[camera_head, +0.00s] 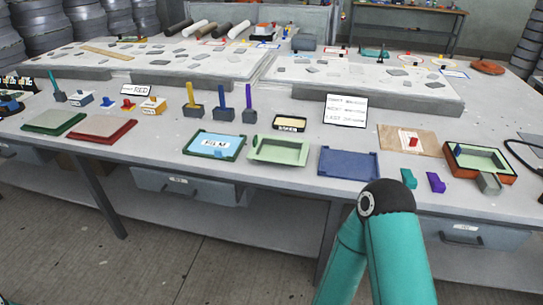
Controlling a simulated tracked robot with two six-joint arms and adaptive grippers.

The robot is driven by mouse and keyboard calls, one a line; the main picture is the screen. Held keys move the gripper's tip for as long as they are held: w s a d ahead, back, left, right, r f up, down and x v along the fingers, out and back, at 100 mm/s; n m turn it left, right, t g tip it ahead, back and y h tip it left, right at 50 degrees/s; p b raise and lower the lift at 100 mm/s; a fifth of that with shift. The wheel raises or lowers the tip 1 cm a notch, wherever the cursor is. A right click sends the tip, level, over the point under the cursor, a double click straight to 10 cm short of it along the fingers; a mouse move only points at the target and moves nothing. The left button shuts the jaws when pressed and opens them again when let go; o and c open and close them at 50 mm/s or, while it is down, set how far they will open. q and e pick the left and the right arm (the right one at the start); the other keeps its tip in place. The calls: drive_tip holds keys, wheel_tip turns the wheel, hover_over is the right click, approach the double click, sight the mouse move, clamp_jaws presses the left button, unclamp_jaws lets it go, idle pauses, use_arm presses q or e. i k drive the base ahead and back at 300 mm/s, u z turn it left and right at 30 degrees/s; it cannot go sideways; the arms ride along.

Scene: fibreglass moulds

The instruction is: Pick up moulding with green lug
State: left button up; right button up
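I cannot make out for certain a moulding with a green lug. At the right, a light green mould in an orange-red frame (485,159) has a small blue block at its left end. Left of it, a small white piece with a red lug (410,139) lies on a wooden board (391,146). At the left, small white and orange pieces (80,98) (153,106) carry coloured lugs, too small to tell fully. Neither gripper shows; only a teal arm of mine rises at the bottom right, its dark joint in front of the table edge.
A blue-and-green tray (238,153), a pale green tray (257,154) and a blue tray (348,163) line the table's front. Teal (408,179) and purple (436,183) blocks lie near the edge. Upright tools in holders (222,112) and a white sign (346,110) stand behind.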

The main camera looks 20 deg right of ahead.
sight(287, 154)
drive_tip(key=z, duration=0.15)
drive_tip(key=i, duration=0.9)
drive_tip(key=u, duration=0.1)
